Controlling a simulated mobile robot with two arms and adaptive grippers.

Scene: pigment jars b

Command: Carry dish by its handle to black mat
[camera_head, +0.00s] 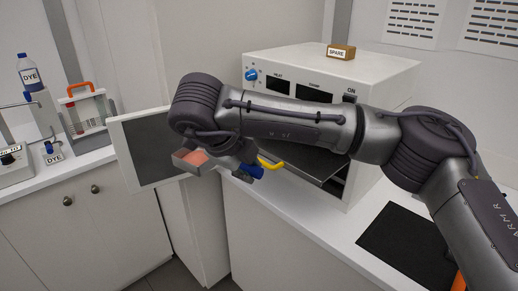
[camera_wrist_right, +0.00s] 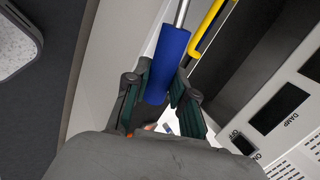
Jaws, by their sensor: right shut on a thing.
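The dish (camera_head: 188,163) is a small grey open vessel with pink-red contents, held in the air in front of the oven. Its blue handle (camera_head: 253,171) points right. In the right wrist view the blue handle (camera_wrist_right: 168,60) lies between the fingers of my right gripper (camera_wrist_right: 158,88), which is shut on it, and a metal rod runs on from it. In the head view my right gripper (camera_head: 243,170) is partly hidden by my arm. The black mat (camera_head: 405,245) lies bare on the counter at the lower right. My left gripper is not in view.
The white oven (camera_head: 395,85) stands open, its door (camera_head: 122,150) swung left. A grey shelf (camera_head: 318,166) with a yellow handle (camera_head: 270,163) sticks out close to the dish's handle. A SPARE box (camera_head: 340,51) is on top. An orange thing (camera_head: 460,281) is beside the mat.

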